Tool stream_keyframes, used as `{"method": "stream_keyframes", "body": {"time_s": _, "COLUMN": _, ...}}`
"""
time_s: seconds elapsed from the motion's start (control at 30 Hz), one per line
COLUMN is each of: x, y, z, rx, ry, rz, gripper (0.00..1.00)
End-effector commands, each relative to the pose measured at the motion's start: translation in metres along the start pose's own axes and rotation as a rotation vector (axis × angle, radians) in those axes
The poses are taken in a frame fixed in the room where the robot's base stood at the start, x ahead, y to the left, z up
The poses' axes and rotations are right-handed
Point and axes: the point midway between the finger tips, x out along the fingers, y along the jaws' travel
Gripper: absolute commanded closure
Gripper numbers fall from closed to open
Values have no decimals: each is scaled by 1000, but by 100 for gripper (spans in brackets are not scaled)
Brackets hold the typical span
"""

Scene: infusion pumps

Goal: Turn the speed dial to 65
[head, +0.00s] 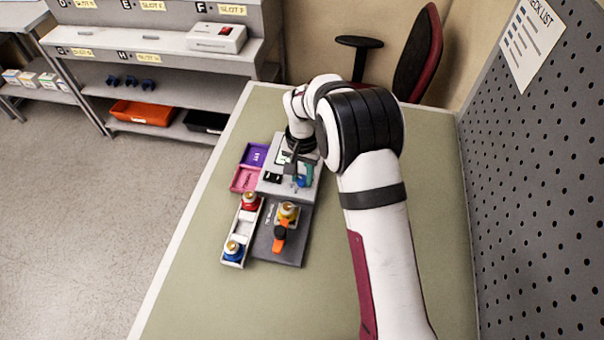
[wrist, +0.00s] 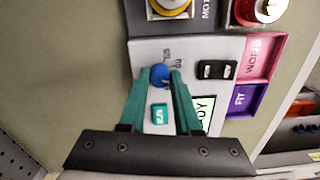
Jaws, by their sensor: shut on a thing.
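The speed dial is a small blue knob (wrist: 160,74) on the light grey pump panel (wrist: 145,50). In the wrist view it sits between the two green fingertips of my gripper (wrist: 162,76), which are shut on it. In the head view the panel (head: 268,187) lies on the table under my wrist. My gripper (head: 300,179) and the blue dial show small there, partly covered by the arm. A teal button (wrist: 159,114) and a dark display edge with partial lettering (wrist: 205,108) are beside the fingers. The dial's scale marks are too small to read.
A black switch block (wrist: 217,69) sits beside the dial. Pink (head: 245,179) and purple (head: 255,155) trays adjoin the panel. A dark motor plate (head: 290,250) and a white holder with red and blue capped items (head: 242,228) stand in front. The green table (head: 190,270) is clear at left.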

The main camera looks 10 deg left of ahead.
Motion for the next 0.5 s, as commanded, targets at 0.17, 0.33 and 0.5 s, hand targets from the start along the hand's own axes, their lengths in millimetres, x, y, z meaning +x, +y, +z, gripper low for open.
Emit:
{"method": "stream_keyframes", "body": {"time_s": 0.17, "x": 0, "y": 0, "z": 1, "rx": -164, "ry": -2, "rz": 0, "gripper": 100}}
{"method": "stream_keyframes", "body": {"time_s": 0.33, "x": 0, "y": 0, "z": 1, "rx": -325, "ry": -3, "rz": 0, "gripper": 100}}
{"method": "stream_keyframes", "body": {"time_s": 0.5, "x": 0, "y": 0, "z": 1, "rx": -486, "ry": -3, "rz": 0, "gripper": 100}}
